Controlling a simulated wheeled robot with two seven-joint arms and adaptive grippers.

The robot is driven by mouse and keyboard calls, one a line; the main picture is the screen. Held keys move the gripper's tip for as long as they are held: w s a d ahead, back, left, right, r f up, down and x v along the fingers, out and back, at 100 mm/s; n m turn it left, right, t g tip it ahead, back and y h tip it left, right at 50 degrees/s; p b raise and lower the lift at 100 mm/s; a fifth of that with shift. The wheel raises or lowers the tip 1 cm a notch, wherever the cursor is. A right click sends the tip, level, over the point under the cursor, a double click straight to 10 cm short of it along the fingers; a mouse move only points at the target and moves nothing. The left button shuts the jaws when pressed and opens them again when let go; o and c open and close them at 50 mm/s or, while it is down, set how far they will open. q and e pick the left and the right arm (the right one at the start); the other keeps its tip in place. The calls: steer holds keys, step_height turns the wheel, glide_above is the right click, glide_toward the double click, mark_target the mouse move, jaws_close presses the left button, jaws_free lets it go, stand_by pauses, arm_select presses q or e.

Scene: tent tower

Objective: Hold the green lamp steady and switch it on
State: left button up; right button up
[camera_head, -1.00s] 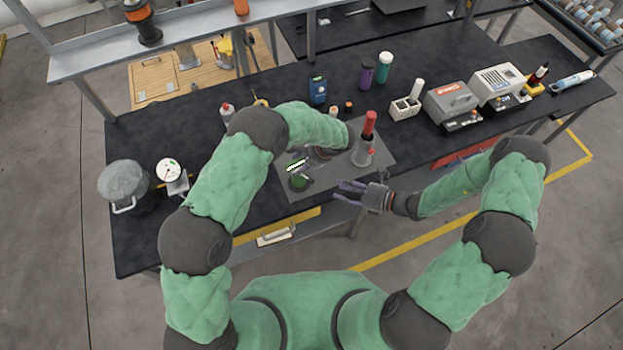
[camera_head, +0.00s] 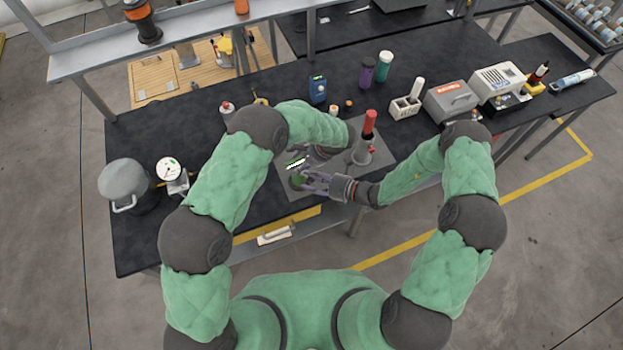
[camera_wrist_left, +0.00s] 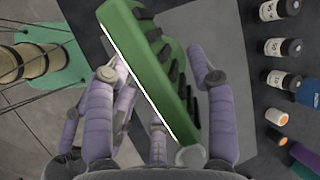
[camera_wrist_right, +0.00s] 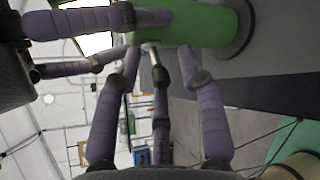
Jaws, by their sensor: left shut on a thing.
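The green lamp (camera_head: 298,181) stands near the front of the grey mat, its white panel strip (camera_head: 296,163) facing up-left; I cannot tell whether it is lit. My left gripper (camera_head: 310,155) is shut on the lamp. In the left wrist view the ribbed green lamp body (camera_wrist_left: 155,65) lies between its purple fingers (camera_wrist_left: 160,90). My right gripper (camera_head: 308,182) is beside the lamp from the right. In the right wrist view its fingertips (camera_wrist_right: 157,50) are close below the green lamp (camera_wrist_right: 190,22); contact and opening are unclear. The switch cannot be made out.
A blue device (camera_head: 318,90) and small bottles stand behind. A gauge (camera_head: 170,170) and grey-capped jar (camera_head: 122,182) are at left.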

arm_select(q)
steer(key=shift+s+f, duration=0.15)
steer(key=shift+f, duration=0.05)
arm_select(e)
steer(key=shift+w+a, duration=0.1)
steer(key=shift+a, duration=0.05)
steer(key=shift+f, duration=0.1)
jaws_close()
steer(key=shift+g, duration=0.4)
steer(key=shift+w+f+n+g+y, duration=0.1)
steer(key=shift+n+g+y, duration=0.35)
steer(key=shift+n, duration=0.35)
